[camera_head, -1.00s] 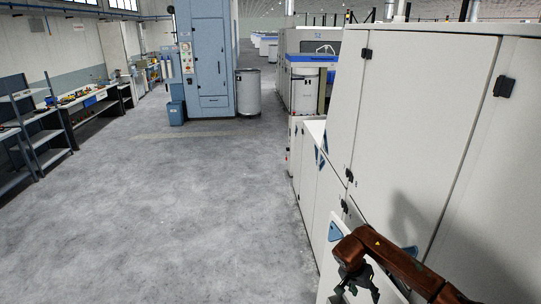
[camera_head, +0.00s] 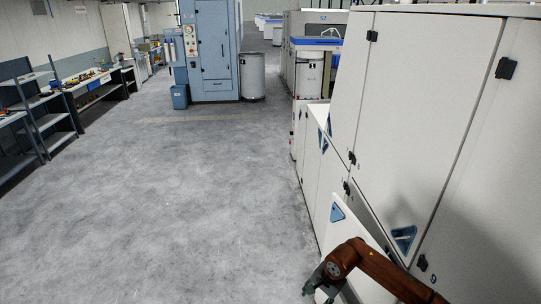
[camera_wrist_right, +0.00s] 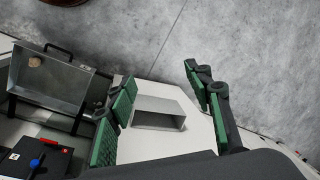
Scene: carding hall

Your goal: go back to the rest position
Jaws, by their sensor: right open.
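My right arm comes in at the lower right of the head view. My right gripper (camera_head: 318,284) is in front of a white lower door panel (camera_head: 345,228) with a blue triangle, which stands out at an angle from the machine. In the right wrist view my right gripper (camera_wrist_right: 160,77) is open, its green-padded fingers wide apart with nothing between them. Behind them is a white panel with a grey rectangular recess (camera_wrist_right: 158,114); I cannot tell whether the fingers touch it. My left gripper is not in view.
White machine cabinets (camera_head: 425,120) line the right side. The wrist view shows a metal box (camera_wrist_right: 50,78) and a black-and-red unit (camera_wrist_right: 38,158) at left. Grey floor (camera_head: 200,210) is clear ahead and left. Workbenches (camera_head: 88,85) stand far left, a blue machine (camera_head: 212,50) behind.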

